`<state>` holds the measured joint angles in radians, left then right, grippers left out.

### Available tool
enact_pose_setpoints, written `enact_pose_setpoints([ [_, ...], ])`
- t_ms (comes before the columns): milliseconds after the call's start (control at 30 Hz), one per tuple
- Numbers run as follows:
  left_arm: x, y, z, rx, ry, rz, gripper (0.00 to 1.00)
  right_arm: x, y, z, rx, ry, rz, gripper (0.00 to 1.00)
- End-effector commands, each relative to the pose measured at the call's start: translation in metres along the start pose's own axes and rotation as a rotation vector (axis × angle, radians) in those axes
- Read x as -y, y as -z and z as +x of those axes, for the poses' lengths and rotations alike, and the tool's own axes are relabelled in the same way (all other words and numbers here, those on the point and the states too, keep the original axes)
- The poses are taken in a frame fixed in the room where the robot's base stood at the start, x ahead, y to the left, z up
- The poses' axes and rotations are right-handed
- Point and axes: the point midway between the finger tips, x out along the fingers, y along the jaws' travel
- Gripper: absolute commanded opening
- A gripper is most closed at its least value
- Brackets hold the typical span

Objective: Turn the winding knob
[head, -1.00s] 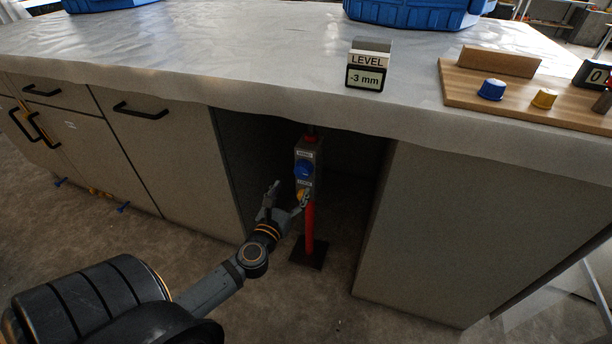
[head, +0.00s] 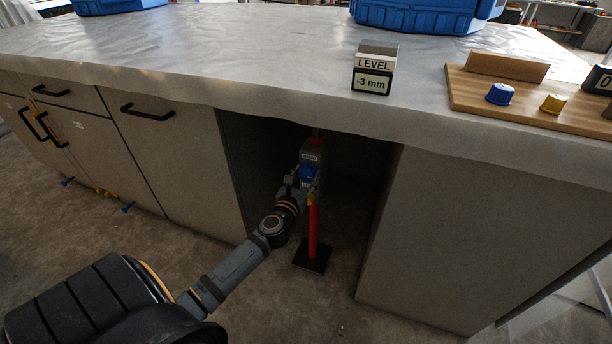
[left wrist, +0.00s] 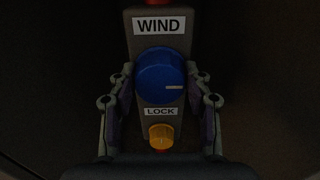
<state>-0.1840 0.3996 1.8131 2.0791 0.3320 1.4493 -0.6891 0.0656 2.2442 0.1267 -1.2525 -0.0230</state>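The blue winding knob (left wrist: 160,76) sits under the WIND label on a grey box, its pale mark pointing right. It also shows in the head view (head: 308,174). My left gripper (left wrist: 160,82) has one finger on each side of the knob, close against its edges with no clear gap. In the head view my left gripper (head: 302,182) partly covers the box. A yellow lock knob (left wrist: 161,136) lies below, under the LOCK label. A LEVEL display (head: 372,81) on the counter reads -3 mm. My right gripper is not in view.
The box is on a red post (head: 312,232) with a dark foot (head: 313,257), in a recess under the counter (head: 250,75). Cabinet panels flank the recess. A wooden board (head: 520,105) with a blue and a yellow cap lies on the counter.

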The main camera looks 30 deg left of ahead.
Motion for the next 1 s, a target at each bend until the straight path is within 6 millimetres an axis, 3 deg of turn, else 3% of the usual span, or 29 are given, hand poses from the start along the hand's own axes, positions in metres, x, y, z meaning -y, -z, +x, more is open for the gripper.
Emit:
enact_pose_setpoints([
  [33,0.000,0.000,0.000,0.000,0.000,0.000,0.38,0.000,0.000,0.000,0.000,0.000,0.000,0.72],
  [200,0.000,0.000,0.000,0.000,0.001,0.000,0.18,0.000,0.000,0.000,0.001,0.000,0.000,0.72],
  [567,0.000,-0.002,0.000,-0.002,0.000,0.073,0.18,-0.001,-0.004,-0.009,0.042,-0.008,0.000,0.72],
  [1000,0.001,-0.002,0.000,-0.003,0.001,0.442,0.18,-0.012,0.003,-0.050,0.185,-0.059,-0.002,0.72],
])
